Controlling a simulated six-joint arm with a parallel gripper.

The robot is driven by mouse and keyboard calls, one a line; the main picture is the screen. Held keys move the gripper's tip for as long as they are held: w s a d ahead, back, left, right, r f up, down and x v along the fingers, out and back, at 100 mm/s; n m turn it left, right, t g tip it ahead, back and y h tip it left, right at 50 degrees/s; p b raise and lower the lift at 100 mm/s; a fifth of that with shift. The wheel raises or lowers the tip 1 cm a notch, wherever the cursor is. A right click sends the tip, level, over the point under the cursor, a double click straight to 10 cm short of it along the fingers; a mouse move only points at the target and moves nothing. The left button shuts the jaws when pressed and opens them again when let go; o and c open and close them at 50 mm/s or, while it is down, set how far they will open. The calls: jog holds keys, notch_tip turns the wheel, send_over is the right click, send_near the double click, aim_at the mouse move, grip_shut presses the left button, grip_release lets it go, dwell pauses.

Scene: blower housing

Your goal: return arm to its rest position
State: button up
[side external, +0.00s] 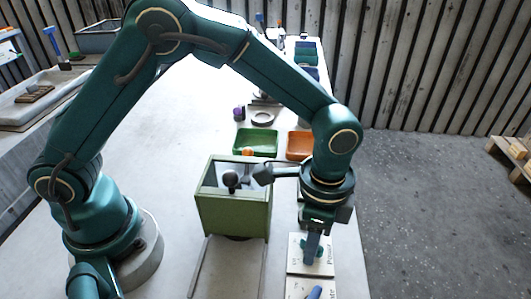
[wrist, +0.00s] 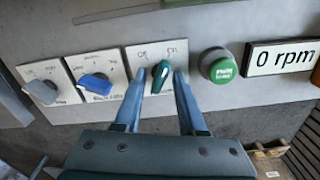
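My gripper (wrist: 161,84) is low over a control panel. Its two blue-grey fingers stand apart in the wrist view, one on each side of a dark green knob (wrist: 160,76). Gaps show between the fingers and the knob, so the gripper looks open and empty. In the side view my gripper (side external: 313,244) points down at the white plate (side external: 326,268) at the right edge of the table. The arm is stretched out from its base at the left, passing high over the table.
A blue knob (wrist: 96,85), a grey knob (wrist: 42,91), a green button (wrist: 218,66) and a "0 rpm" display (wrist: 284,57) line the panel. A green box (side external: 233,212) stands close left of the gripper. Green (side external: 256,152) and orange (side external: 300,157) trays lie behind.

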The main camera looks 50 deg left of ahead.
jog(key=m, duration=0.3)
jog(key=shift+r+m, duration=0.2)
jog(key=shift+m, duration=0.3)
notch_tip(320, 180, up, 5)
jog(key=shift+r, duration=0.2)
jog(key=shift+f, duration=0.95)
jog(key=shift+f, duration=1.25)
jog(key=shift+f+n, duration=0.2)
jog(key=shift+n, duration=0.3)
jog(key=shift+f, duration=0.5)
